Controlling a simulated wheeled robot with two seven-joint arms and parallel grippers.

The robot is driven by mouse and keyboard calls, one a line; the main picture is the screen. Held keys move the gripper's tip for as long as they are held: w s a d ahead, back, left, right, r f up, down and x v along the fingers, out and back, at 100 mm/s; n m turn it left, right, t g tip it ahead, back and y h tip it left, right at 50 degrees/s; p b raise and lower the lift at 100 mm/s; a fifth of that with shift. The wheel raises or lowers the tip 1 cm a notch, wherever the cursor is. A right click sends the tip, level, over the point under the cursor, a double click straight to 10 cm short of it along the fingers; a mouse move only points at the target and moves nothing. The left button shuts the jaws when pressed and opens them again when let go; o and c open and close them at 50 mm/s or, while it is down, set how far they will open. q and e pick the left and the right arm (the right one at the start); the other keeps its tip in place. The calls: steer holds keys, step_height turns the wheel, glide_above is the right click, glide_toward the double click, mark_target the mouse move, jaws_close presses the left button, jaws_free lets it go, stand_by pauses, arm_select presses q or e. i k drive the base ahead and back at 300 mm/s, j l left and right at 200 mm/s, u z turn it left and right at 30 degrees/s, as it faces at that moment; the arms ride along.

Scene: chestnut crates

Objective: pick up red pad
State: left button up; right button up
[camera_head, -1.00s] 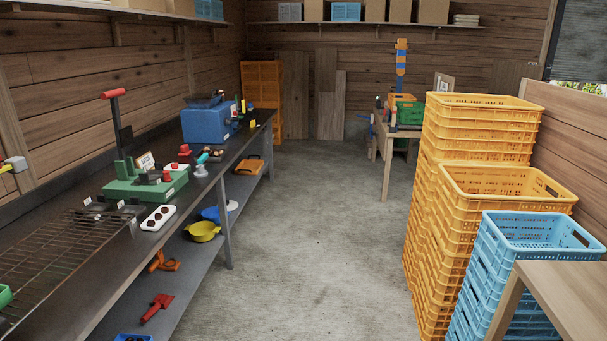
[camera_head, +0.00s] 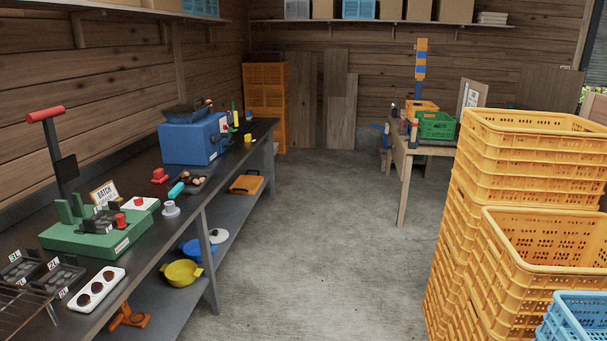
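Several small red things show on the long dark workbench (camera_head: 225,160) at the left, and I cannot tell for sure which is the red pad. A small red block (camera_head: 159,175) with a raised top sits on the bench in front of the blue box-shaped machine (camera_head: 194,140). A red round piece (camera_head: 138,201) lies on a white plate beside the green device (camera_head: 85,238). A red knob (camera_head: 120,220) sits on the green device itself. Neither of my grippers is in view.
Stacked yellow crates (camera_head: 540,165) and a blue crate (camera_head: 580,318) stand at the right. A wooden table (camera_head: 400,160) with a green crate (camera_head: 437,125) is at the back. The concrete floor (camera_head: 330,240) between is clear.

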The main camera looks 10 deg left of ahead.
mark_target(161, 177)
steer(key=i+u, duration=0.25)
steer(key=i, duration=0.4)
steer(key=i+l+u, duration=0.25)
steer(key=i, duration=0.45)
steer(key=i+l+u, duration=0.1)
steer(key=i+u, duration=0.4)
steer(key=i+l+u, duration=0.2)
steer(key=u, duration=0.3)
steer(key=i+l+u, duration=0.65)
steer(key=l+u, duration=0.2)
steer(key=i+l, duration=0.05)
